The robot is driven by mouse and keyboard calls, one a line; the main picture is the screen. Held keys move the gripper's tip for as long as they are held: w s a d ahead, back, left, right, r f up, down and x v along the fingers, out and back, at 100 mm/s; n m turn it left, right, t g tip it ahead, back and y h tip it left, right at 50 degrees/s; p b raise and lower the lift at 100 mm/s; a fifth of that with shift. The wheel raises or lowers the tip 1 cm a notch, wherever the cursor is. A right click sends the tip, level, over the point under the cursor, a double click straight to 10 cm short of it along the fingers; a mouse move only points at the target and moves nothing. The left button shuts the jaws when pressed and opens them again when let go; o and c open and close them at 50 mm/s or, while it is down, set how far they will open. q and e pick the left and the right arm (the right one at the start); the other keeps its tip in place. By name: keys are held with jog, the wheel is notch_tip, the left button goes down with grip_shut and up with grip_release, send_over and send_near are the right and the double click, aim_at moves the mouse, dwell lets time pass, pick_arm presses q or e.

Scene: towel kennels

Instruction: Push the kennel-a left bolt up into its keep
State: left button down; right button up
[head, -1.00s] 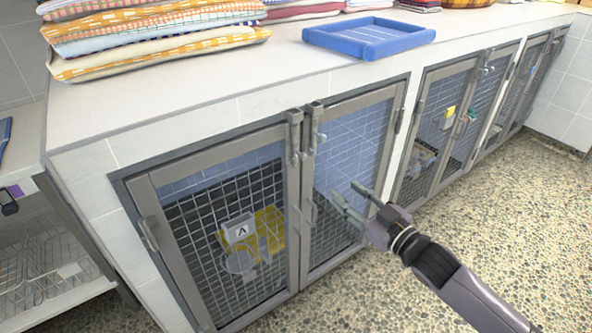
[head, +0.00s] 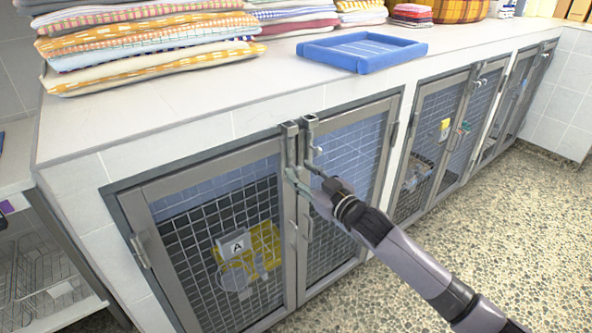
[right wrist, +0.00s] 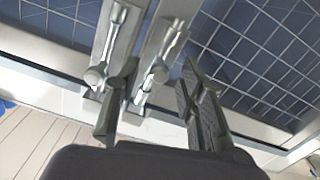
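Kennel A's left bolt (head: 291,148) is a grey metal bolt at the top inner corner of the left door (head: 219,235). The similar right bolt (head: 309,136) stands close beside it. My right gripper (head: 303,178) is at the lower part of the bolts, fingers apart. In the right wrist view, which looks upside down, the right gripper (right wrist: 155,112) has one finger between the two bolts and the other beyond the picture's right-hand bolt (right wrist: 162,62), which appears to be the left bolt. Contact cannot be told. My left gripper is not in view.
A yellow item and a card marked A (head: 236,246) show behind the left door's mesh. Folded towels (head: 150,50) and a blue tray (head: 362,50) lie on the counter (head: 190,108) above. Door handles sit below the bolts. The speckled floor (head: 490,230) is clear.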

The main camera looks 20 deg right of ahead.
aim_at(300, 172)
jog(key=shift+x, duration=1.55)
grip_shut()
jog(key=shift+d, duration=0.1)
